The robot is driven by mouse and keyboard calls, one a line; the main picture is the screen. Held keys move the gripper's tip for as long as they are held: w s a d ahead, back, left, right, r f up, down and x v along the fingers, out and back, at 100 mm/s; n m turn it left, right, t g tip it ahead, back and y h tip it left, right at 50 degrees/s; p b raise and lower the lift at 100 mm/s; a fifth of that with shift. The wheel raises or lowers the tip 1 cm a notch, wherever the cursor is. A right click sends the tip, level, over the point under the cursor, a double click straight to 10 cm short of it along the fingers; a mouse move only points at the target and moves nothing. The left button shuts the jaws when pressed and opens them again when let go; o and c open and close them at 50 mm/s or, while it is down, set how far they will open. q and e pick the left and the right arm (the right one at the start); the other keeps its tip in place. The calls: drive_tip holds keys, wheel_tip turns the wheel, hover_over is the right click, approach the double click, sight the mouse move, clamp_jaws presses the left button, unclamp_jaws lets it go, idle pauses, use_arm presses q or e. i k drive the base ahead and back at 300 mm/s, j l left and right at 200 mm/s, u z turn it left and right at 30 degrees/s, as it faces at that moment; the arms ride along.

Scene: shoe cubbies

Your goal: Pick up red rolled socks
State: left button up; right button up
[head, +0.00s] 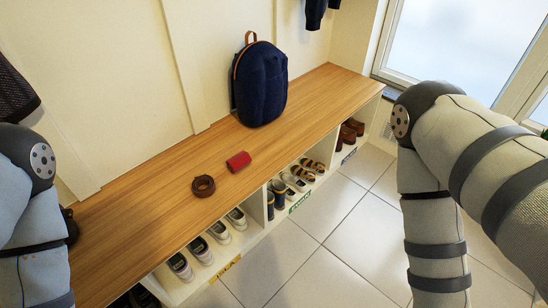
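The red rolled socks (238,161) lie on the wooden bench top, near its front edge and around the middle of its length. They look like a small red cylinder on its side. My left arm shows at the left edge and my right arm at the right side of the head view. Neither gripper is in view. Nothing touches or covers the socks.
A brown coiled belt (203,186) lies just left of the socks on the bench (130,235). A dark blue backpack (260,82) stands against the wall farther right. Cubbies below hold sneakers (200,250), boots (278,194), sandals (303,175) and brown shoes (348,133). Tiled floor (300,250) is clear.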

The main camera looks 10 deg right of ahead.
sight(236, 163)
drive_tip(key=i+l, duration=0.2)
drive_tip(key=i, duration=0.25)
drive_tip(key=i+l, duration=0.2)
drive_tip(key=i, duration=0.3)
drive_tip(key=i+l+u, duration=0.1)
drive_tip(key=i, duration=0.35)
drive_tip(key=l, duration=0.1)
